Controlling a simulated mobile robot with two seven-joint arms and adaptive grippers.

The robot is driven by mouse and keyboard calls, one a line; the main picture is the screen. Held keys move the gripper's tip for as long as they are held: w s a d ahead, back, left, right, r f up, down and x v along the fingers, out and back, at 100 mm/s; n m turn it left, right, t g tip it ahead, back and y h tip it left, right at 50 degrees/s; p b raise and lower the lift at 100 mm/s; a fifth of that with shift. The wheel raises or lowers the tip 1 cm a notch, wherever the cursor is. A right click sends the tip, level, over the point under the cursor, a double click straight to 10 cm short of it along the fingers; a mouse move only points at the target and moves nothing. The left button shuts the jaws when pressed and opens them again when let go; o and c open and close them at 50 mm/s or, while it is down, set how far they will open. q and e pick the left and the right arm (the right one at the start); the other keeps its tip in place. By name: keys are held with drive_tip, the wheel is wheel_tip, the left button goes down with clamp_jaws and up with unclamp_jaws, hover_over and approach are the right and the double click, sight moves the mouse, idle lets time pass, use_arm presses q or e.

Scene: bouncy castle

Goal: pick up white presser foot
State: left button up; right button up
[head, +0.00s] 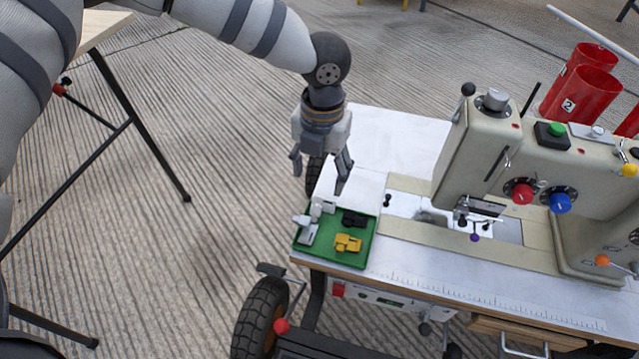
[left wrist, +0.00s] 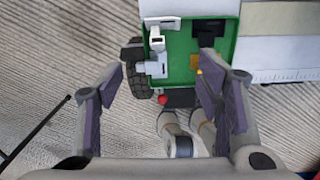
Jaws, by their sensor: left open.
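A green tray (head: 328,256) lies on the near left corner of the sewing machine table. In its left half are two pale presser feet: a white one (head: 322,206) at the back and a whitish-grey one (head: 308,233) nearer the front. Both also show in the left wrist view, the back one (left wrist: 160,24) above the front one (left wrist: 156,66). My left gripper (head: 318,177) is open and empty, pointing down above the tray's back edge. In the left wrist view its fingers (left wrist: 163,68) stand either side of the pale pieces. My right gripper is not in view.
A black foot (head: 354,219) and a yellow foot (head: 347,243) share the tray's right half. The sewing machine (head: 475,150) with knobs stands to the right. Red cups (head: 580,93) are behind it. The white table top (head: 390,140) behind the tray is clear.

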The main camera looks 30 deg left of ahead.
use_arm(q)
drive_tip(key=w, duration=0.1)
drive_tip(key=b, duration=0.2)
hover_over(319, 206)
drive_tip(key=shift+n, duration=0.4)
drive_tip(key=f, duration=0.5)
drive_tip(key=shift+d+f, duration=0.3)
drive_tip(key=shift+d, duration=0.05)
drive_tip(key=f, duration=0.1)
drive_tip(key=f+b, duration=0.1)
drive_tip(key=f, duration=0.3)
drive_tip(key=shift+a+f, duration=0.25)
drive_tip(key=shift+a, duration=0.1)
drive_tip(key=shift+r, duration=0.15)
drive_tip(key=shift+c, duration=0.8)
drive_tip(key=c, duration=1)
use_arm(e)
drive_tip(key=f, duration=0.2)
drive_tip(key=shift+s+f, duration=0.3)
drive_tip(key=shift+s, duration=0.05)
